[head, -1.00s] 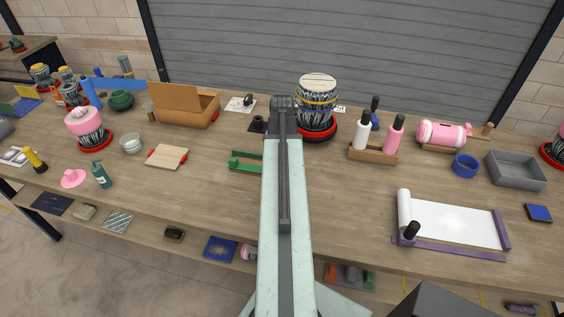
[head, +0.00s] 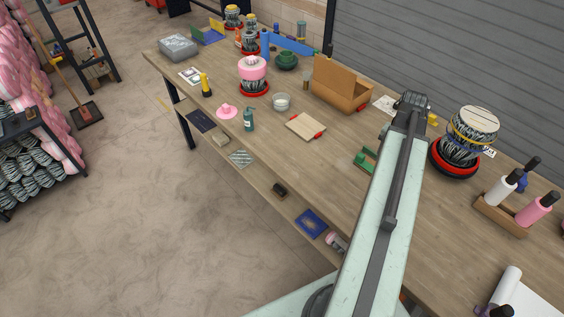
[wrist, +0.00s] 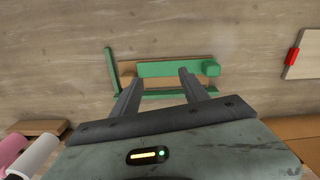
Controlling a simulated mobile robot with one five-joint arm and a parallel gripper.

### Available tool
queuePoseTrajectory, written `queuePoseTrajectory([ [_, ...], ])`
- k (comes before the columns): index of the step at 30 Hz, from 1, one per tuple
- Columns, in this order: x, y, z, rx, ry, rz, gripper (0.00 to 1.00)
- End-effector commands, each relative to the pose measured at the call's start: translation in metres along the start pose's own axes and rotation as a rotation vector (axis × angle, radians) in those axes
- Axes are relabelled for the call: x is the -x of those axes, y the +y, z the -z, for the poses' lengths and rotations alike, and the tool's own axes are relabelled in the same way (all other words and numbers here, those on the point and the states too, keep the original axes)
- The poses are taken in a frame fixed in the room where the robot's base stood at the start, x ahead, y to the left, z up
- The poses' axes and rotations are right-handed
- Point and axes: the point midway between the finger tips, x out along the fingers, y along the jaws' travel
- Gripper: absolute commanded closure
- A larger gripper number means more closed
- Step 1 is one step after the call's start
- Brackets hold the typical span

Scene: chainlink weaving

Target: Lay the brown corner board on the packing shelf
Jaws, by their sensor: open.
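A brown strip (wrist: 128,69), which looks like the corner board, lies in a green holder (wrist: 168,69) on the bench in the wrist view. The green holder also shows in the head view (head: 366,161), partly behind my arm. My gripper (wrist: 158,80) is open, its two fingers spread over the green holder and the brown strip. I cannot tell whether the fingers touch them. In the head view my gripper is hidden behind my arm. A dark rack (head: 75,32) stands at the upper left of the head view; I cannot tell whether it is the packing shelf.
The wooden bench (head: 335,165) carries a cardboard box (head: 340,88), a board with red ends (head: 305,127), a drum (head: 470,135) and a bottle rack (head: 502,216). A lower ledge holds small items, including a blue tray (head: 311,222). Open floor (head: 170,220) lies left.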

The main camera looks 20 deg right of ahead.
Motion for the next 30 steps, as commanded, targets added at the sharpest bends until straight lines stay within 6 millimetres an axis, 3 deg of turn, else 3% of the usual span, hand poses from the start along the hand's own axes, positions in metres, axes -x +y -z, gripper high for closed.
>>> queuePoseTrajectory([
  [1, 0.0, -0.048, -0.021, 0.109, -0.001, 0.001, 0.48],
  [3, 0.0, -0.112, -0.054, 0.266, 0.0, 0.0, 0.48],
  [5, 0.0, -0.161, -0.088, 0.399, 0.0, 0.0, 0.48],
  [6, 0.0, -0.192, -0.113, 0.487, 0.0, 0.0, 0.48],
  [9, 0.0, -0.257, -0.182, 0.704, 0.0, 0.0, 0.48],
  [12, 0.0, -0.302, -0.246, 0.888, 0.0, 0.0, 0.48],
  [15, 0.0, -0.328, -0.295, 1.017, 0.0, 0.0, 0.48],
  [18, 0.0, -0.338, -0.319, 1.083, 0.0, 0.0, 0.48],
  [23, -0.002, -0.342, -0.326, 1.103, 0.0, 0.0, 0.48],
  [30, -0.055, -0.341, -0.325, 1.1, 0.0, 0.0, 0.48],
])
